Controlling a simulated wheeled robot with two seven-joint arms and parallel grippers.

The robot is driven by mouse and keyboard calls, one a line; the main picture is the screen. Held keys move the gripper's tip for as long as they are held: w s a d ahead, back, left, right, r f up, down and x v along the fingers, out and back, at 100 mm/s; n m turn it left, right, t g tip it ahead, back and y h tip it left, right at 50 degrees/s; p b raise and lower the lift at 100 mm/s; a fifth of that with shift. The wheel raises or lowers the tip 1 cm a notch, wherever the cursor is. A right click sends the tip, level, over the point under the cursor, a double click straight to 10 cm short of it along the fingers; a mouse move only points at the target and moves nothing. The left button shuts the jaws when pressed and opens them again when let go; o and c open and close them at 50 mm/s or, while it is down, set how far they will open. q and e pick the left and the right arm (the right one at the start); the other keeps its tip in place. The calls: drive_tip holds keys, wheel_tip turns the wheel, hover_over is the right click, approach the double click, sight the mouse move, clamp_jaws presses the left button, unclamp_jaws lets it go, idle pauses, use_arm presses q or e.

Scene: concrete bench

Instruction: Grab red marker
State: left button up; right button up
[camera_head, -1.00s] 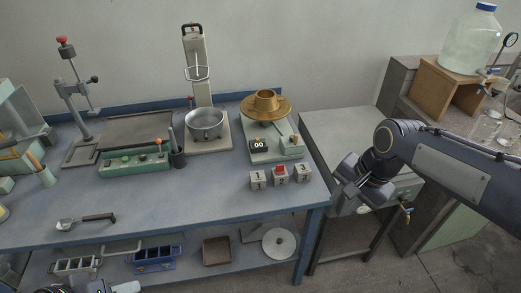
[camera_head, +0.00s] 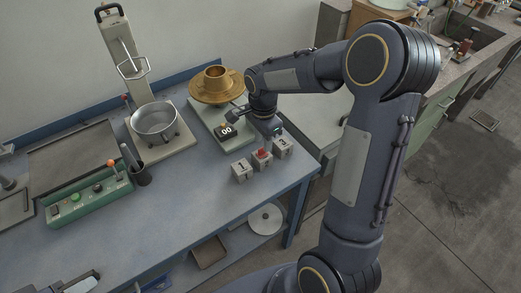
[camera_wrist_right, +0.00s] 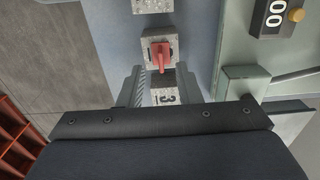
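The red marker (camera_head: 262,153) is a small red piece on top of the middle grey numbered block (camera_head: 262,163). It also shows in the right wrist view (camera_wrist_right: 161,52), just beyond my fingertips and untouched. My right gripper (camera_wrist_right: 160,82) is open and empty, its fingers on either side of the view of block 3 (camera_wrist_right: 165,97). In the head view the right gripper (camera_head: 267,128) hangs over the right end of the bench, close to the blocks, its fingers mostly hidden. Part of my left gripper (camera_head: 75,284) shows at the bottom left; its fingers are unclear.
Block 1 (camera_head: 241,172) and block 3 (camera_head: 282,148) flank the middle block. Behind them stands a green scale (camera_head: 217,124) with a brass pan (camera_head: 214,91) and a black 00 display (camera_head: 226,131). A metal bowl (camera_head: 154,119) stands left. The bench front (camera_head: 190,205) is clear.

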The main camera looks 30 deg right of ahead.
sight(262, 148)
wheel_tip(262, 148, down, 3)
drive_tip(key=shift+w+a+f, duration=0.1)
drive_tip(key=shift+f, duration=0.05)
drive_tip(key=shift+c, duration=0.3)
clamp_jaws()
